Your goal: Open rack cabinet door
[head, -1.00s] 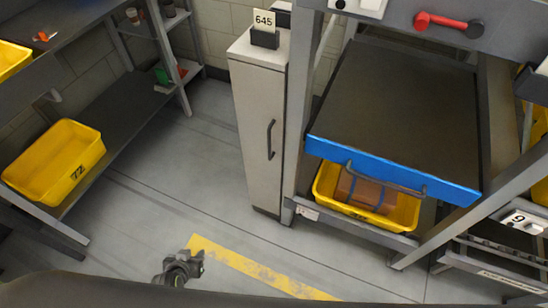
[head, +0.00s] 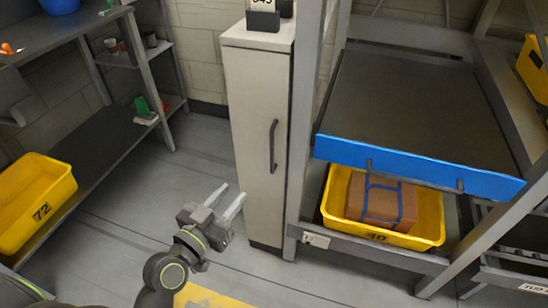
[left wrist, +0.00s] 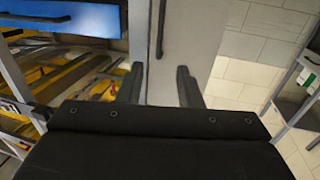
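The rack cabinet is a narrow, pale grey upright cabinet whose door (head: 252,150) carries a dark vertical bar handle (head: 273,146). The door looks closed. My left gripper (head: 232,199) is in front of the lower part of the door, left of and below the handle, apart from it. Its two fingers are spread and hold nothing. In the left wrist view the fingers (left wrist: 160,85) are apart, with the pale door (left wrist: 185,55) behind them and the handle (left wrist: 161,28) beyond at the top. My right gripper is not in view.
Right of the cabinet, a rack holds a blue-fronted tray (head: 415,168) above a yellow bin (head: 432,217) with a brown box (head: 375,200). At left, a shelf (head: 85,165) holds a yellow bin (head: 38,200) marked 72. The floor between shelf and cabinet is clear.

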